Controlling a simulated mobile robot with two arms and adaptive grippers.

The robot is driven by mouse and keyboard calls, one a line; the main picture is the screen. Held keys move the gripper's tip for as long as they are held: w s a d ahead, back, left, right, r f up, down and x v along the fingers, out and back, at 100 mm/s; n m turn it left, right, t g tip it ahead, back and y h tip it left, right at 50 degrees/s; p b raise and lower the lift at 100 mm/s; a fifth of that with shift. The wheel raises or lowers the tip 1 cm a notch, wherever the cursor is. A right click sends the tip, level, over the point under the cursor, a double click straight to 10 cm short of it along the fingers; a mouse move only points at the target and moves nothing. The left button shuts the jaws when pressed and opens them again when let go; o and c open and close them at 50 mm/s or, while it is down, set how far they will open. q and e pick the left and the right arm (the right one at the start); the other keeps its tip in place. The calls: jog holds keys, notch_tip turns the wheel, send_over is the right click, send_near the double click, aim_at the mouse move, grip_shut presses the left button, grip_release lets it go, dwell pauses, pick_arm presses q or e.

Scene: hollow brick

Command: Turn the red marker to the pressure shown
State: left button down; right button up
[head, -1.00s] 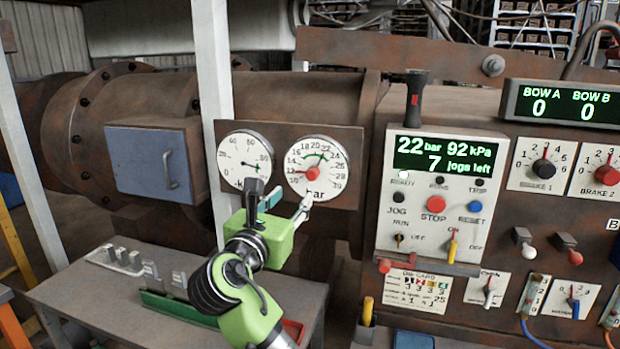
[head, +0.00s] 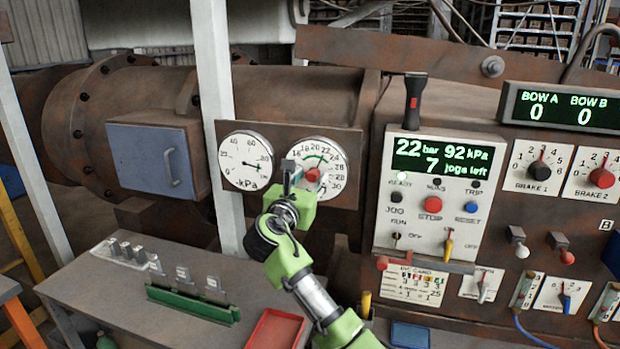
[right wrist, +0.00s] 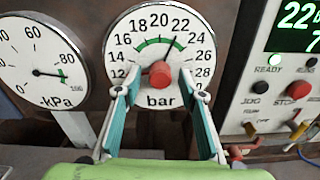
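The bar gauge (head: 335,158) is a white round dial with a green arc, on a brown panel. In the right wrist view its dark needle points just past 22. My right gripper (head: 300,172) is in front of the dial. In the right wrist view my right gripper (right wrist: 158,76) is open, with one finger on each side of the knob and gaps between. Whether the tips reach the knob's depth cannot be told. My left gripper is not in view.
A kPa gauge (head: 246,160) is left of the bar gauge. A control panel (head: 384,222) on the right shows 22 bar, 92 kPa and 7 jogs left. A grey bench (head: 100,290) below holds a green rack (head: 190,303) and a red tray (head: 275,330).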

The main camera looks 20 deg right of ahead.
grip_shut()
